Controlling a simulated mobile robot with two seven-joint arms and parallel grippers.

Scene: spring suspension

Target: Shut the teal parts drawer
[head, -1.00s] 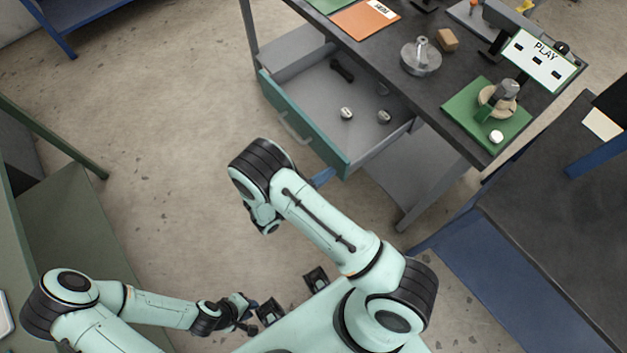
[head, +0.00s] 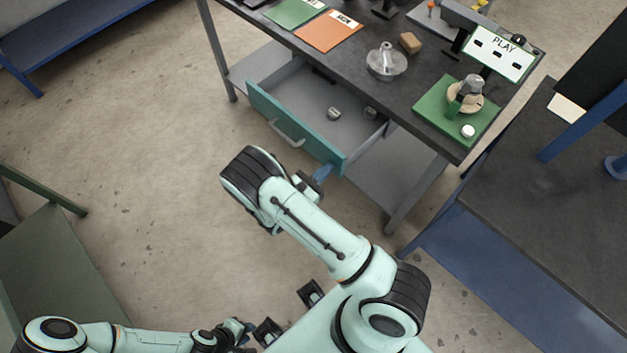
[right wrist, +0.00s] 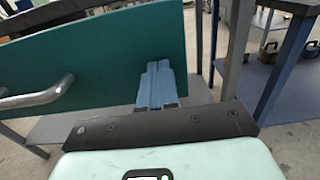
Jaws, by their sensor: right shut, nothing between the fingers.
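The teal parts drawer (head: 292,128) is partly open under the dark workbench, its front panel and grey handle (head: 287,134) facing me. Small parts (head: 333,113) lie inside it. My right gripper (head: 322,172) is at the right end of the drawer front. In the right wrist view its blue fingers (right wrist: 158,68) are together and empty, with the tips at the teal front (right wrist: 100,55), seemingly touching it, to the right of the handle (right wrist: 40,96). My left gripper (head: 247,331) is low in the head view, far from the drawer; its jaws are too small to read.
The workbench (head: 425,95) holds a metal flanged part (head: 386,62), a green mat (head: 428,115) with an assembly, and a PLAY panel (head: 500,53). A blue-framed bench (head: 490,255) stands at right. A green table (head: 60,255) is at left. Open floor lies between.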

